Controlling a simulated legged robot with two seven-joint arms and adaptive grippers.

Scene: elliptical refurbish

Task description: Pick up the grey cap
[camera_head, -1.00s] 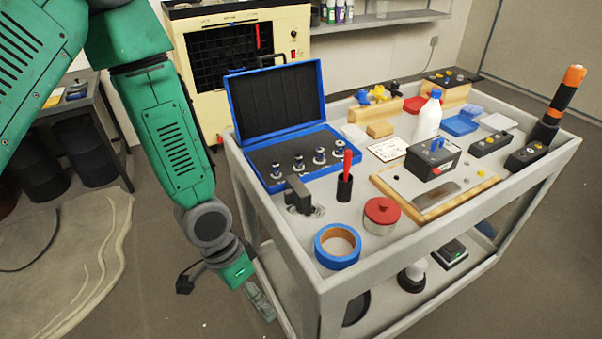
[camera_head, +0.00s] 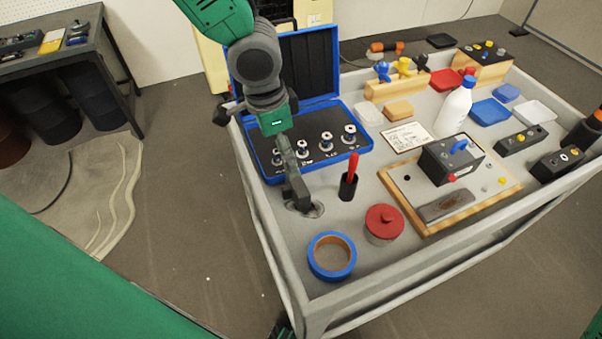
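A dark grey piece (camera_head: 297,191) that looks like the grey cap stands upright on the cart top, over a round plate or opening (camera_head: 313,210) near the left edge. My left gripper (camera_head: 291,176) points down from above, its fingers at the upper part of this piece and partly covering it. The fingers show edge-on and blend with the dark piece, so I cannot tell whether they touch or grip it.
An open blue case (camera_head: 362,139) with several metal fittings lies just behind. A black holder with a red-handled tool (camera_head: 349,184), a red-lidded tin (camera_head: 383,222) and a blue tape roll (camera_head: 331,257) stand close by. The cart's raised rim (camera_head: 262,217) runs along the left.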

